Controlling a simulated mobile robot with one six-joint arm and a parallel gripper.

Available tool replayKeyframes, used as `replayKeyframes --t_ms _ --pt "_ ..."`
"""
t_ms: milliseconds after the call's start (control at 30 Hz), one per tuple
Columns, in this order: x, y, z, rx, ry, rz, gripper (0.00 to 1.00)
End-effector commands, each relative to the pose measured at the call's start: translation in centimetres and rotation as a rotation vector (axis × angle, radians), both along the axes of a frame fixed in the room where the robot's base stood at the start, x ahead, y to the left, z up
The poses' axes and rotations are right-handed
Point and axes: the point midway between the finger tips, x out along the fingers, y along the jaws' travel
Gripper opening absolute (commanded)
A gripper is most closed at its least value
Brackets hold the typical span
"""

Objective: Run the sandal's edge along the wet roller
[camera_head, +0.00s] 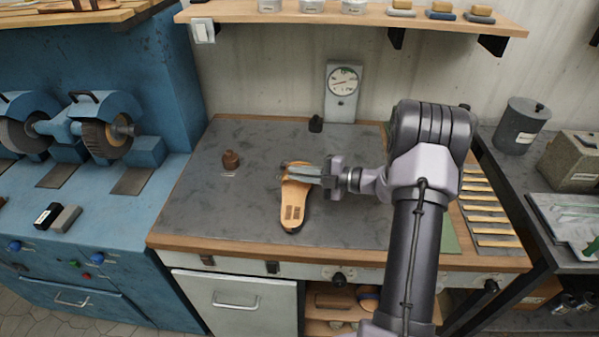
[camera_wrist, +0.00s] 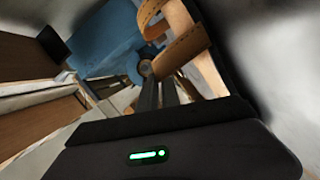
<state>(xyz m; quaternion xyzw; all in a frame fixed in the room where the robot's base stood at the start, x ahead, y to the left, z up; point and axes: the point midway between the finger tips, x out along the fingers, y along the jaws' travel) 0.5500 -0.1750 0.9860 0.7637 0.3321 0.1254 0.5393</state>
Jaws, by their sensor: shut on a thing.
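The tan sandal (camera_head: 294,205) is over the grey top of the workbench, its length running toward the front edge, with a dark sole edge showing. My gripper (camera_head: 298,173) reaches in from the right and is shut on it near its far end. In the wrist view, the sandal's tan straps with buckles (camera_wrist: 182,47) show just beyond the fingers of my gripper (camera_wrist: 160,92). I cannot tell whether the sandal touches the bench.
A blue machine with grinding wheels (camera_head: 106,127) stands to the left. Pale strips (camera_head: 490,218) lie at right. A shelf (camera_head: 350,18) hangs above. The bench's left part is mostly clear.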

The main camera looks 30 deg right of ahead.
Motion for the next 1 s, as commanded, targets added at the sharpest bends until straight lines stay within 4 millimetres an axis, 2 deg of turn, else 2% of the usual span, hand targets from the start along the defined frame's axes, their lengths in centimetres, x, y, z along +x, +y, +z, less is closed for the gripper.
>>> replayKeyframes --t_ms 1000 --pt "0.39 0.52 0.04 0.001 -0.001 0.0 0.0"
